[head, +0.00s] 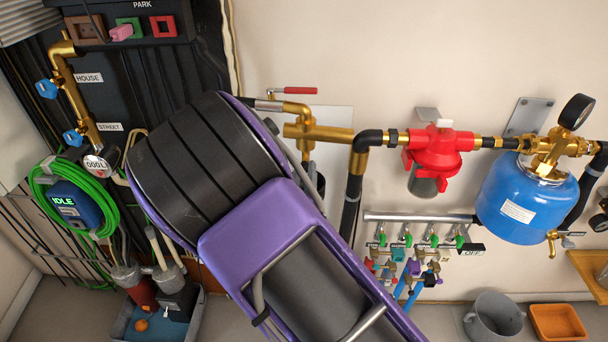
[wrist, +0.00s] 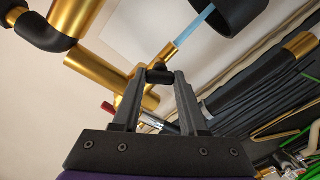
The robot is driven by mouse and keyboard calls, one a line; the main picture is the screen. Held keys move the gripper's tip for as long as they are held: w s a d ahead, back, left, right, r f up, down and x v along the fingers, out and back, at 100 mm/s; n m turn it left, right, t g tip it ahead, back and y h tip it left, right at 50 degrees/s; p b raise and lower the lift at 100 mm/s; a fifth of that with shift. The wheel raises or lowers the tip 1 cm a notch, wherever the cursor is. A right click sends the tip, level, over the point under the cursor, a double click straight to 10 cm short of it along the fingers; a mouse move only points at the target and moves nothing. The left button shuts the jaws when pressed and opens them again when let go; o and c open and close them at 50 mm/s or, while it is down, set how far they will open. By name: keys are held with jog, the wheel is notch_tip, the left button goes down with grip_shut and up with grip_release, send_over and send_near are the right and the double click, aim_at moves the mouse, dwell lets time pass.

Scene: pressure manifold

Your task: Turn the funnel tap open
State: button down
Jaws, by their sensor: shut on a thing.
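In the wrist view my gripper (wrist: 161,78) is shut on a short black bar (wrist: 160,75), which looks like the funnel tap's handle. The bar lies crosswise between the fingertips, close against a brass fitting (wrist: 140,88). A clear bluish tube (wrist: 193,28) rises from near there to a dark cup (wrist: 238,12), which looks like the funnel. In the head view my arm hides the gripper and the tap. The brass pipework (head: 325,133) shows just right of my arm, with part of a dark cylinder (head: 320,185) below it.
A red-handled lever (head: 293,90) sits above the brass pipe. A red regulator (head: 435,150) and a blue tank (head: 525,198) are on the wall at right. A green hose coil (head: 45,205) hangs at left. A grey bucket (head: 493,318) and orange tray (head: 557,322) stand low at right.

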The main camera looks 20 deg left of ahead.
jog(key=n, duration=0.5)
jog(key=shift+n+p, duration=0.4)
jog(key=n, duration=0.4)
jog(key=shift+n+p, duration=0.3)
jog(key=shift+p, duration=0.05)
jog(key=shift+c, duration=2.2)
grip_release()
jog(key=shift+d, duration=0.1)
